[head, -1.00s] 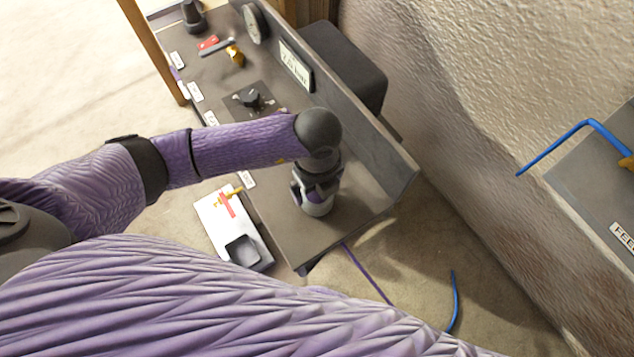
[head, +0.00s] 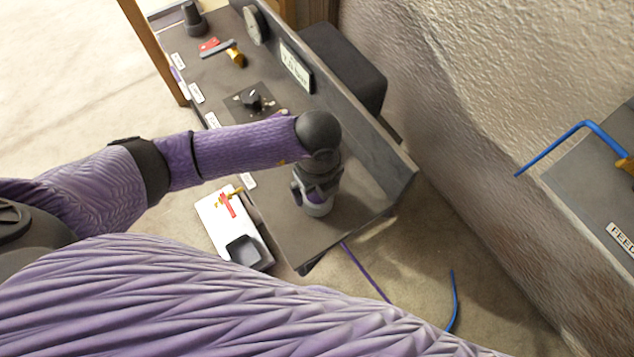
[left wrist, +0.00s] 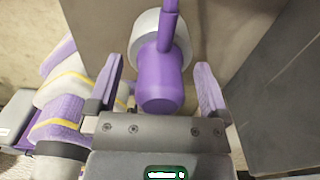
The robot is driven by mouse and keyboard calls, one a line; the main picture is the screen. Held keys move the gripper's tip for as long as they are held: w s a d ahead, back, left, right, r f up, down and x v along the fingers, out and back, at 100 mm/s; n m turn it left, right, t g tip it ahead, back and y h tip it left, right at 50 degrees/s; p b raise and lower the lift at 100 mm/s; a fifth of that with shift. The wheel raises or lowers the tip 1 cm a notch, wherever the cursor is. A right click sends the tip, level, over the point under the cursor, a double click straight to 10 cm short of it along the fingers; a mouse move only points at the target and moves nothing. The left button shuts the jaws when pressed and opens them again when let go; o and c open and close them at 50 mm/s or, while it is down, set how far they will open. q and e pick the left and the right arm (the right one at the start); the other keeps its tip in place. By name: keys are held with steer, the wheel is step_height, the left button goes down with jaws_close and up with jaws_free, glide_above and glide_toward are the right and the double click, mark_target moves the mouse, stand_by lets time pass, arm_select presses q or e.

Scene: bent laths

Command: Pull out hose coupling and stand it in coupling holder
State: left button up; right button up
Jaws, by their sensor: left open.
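The purple hose coupling (left wrist: 162,85) shows in the left wrist view between my left gripper's two fingers, with a narrower purple stem (left wrist: 168,28) running up from it. A pale grey round collar (left wrist: 146,34) is behind it; I cannot tell how deep the coupling sits in it. My left gripper (left wrist: 155,88) is open, with its fingers on either side of the coupling and gaps showing. I cannot identify the coupling holder. My right gripper is not in view.
A raised board (head: 360,135) edges the bench on the wall side. A white unit (head: 218,222) with a red-handled valve and a black square recess (head: 244,251) is beside the bench. A black knob (head: 251,100) stands farther along. A purple hose (head: 366,272) hangs below.

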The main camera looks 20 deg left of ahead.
arm_select(q)
steer(key=c, duration=1.3)
jaws_close()
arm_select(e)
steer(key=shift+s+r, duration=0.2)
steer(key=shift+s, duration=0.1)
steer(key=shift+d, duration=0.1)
arm_select(q)
steer(key=shift+r, duration=0.1)
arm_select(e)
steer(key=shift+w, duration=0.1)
